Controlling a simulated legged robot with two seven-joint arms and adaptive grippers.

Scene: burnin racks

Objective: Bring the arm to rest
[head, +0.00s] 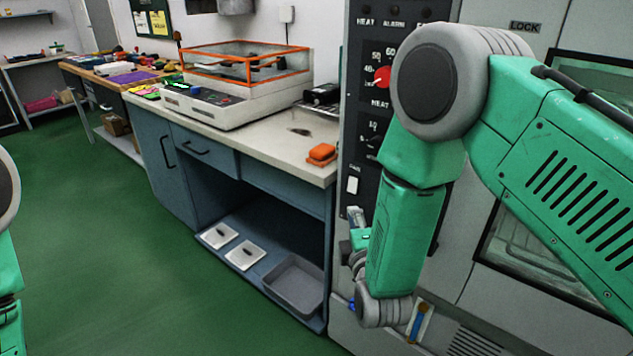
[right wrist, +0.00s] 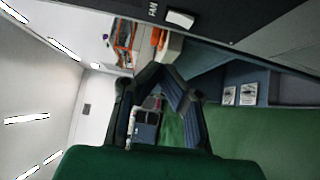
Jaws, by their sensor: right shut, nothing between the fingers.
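My green right arm hangs bent in front of the grey oven cabinet (head: 465,235) in the head view. Its right gripper (head: 356,216) is partly hidden behind my forearm, close to the cabinet's control panel. In the right wrist view the dark fingers of this gripper (right wrist: 161,72) come together at their tips, shut and empty. Only a strip of my left arm shows at the left edge of the head view, and its gripper is out of the picture.
A blue bench (head: 258,168) stands left of the cabinet, with an orange-framed clear box (head: 245,65) and an orange object (head: 321,154) on top. Its lower shelf holds a grey tray (head: 293,285) and two pale plates. Green floor (head: 110,240) is free at the left.

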